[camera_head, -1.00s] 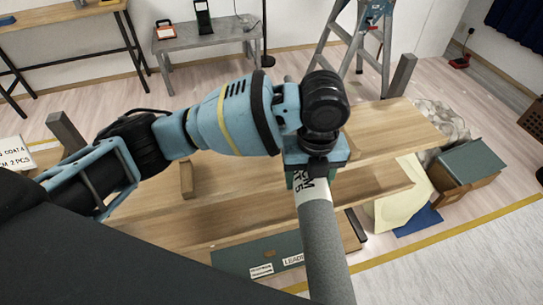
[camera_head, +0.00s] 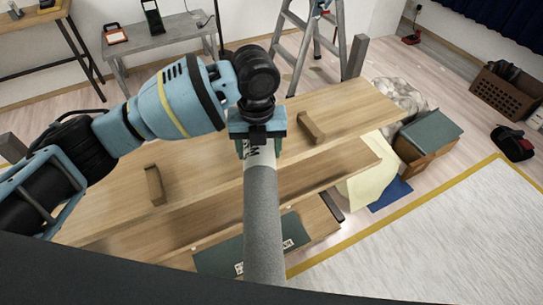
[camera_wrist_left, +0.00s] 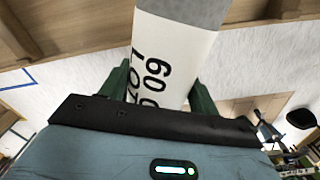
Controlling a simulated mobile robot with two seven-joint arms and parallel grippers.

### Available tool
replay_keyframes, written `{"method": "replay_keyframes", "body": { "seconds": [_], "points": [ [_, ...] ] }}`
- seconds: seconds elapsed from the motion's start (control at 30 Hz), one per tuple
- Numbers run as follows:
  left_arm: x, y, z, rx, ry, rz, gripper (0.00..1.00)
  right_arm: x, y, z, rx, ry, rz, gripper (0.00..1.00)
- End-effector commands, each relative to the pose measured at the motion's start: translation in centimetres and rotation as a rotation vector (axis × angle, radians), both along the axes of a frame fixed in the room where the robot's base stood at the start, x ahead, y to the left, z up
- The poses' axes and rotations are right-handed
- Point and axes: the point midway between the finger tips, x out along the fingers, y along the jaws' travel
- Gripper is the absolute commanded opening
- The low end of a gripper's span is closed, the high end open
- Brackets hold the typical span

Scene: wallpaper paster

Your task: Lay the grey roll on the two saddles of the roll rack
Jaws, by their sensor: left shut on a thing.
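The grey roll (camera_head: 262,215) has a white printed label band near its upper end. My left gripper (camera_head: 260,148) is shut on the roll at this band. In the left wrist view the band (camera_wrist_left: 165,60) sits between the two green fingers of the gripper (camera_wrist_left: 168,92). The roll points toward me in the head view, crossing in front of the wooden rack. Two wooden saddles stand on the rack's top board (camera_head: 225,150): the left saddle (camera_head: 154,185) and the right saddle (camera_head: 311,128). Both look empty. My right gripper is not in view.
A stepladder (camera_head: 318,40) stands behind the rack, and a grey metal table (camera_head: 165,40) is at the back. A green-topped box (camera_head: 432,132), yellow and blue sheets and a plastic-wrapped bundle lie right of the rack. A pale mat (camera_head: 440,235) covers the front right floor.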

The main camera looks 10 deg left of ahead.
Motion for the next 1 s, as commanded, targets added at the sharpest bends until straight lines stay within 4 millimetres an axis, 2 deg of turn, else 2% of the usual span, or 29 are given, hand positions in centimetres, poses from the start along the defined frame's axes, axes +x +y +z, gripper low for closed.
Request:
{"method": "replay_keyframes", "body": {
  "seconds": [0.2,0.4,0.77,0.93,1.0],
  "points": [
    [2.7,3.2,0.1,-0.002,-0.009,0.005,0.0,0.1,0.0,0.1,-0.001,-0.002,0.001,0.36],
    [4.3,5.1,-0.2,-0.003,-0.008,0.002,0.0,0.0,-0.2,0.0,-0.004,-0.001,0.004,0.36],
    [4.9,5.8,-0.2,-0.004,-0.008,0.0,0.0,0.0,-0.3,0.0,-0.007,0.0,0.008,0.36],
    [5.7,6.9,-0.4,-0.003,-0.008,0.003,0.0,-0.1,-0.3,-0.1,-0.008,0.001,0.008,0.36],
    [5.5,6.8,-1.4,-0.002,-0.006,-0.001,0.0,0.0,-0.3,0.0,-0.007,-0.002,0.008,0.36]
  ]
}}
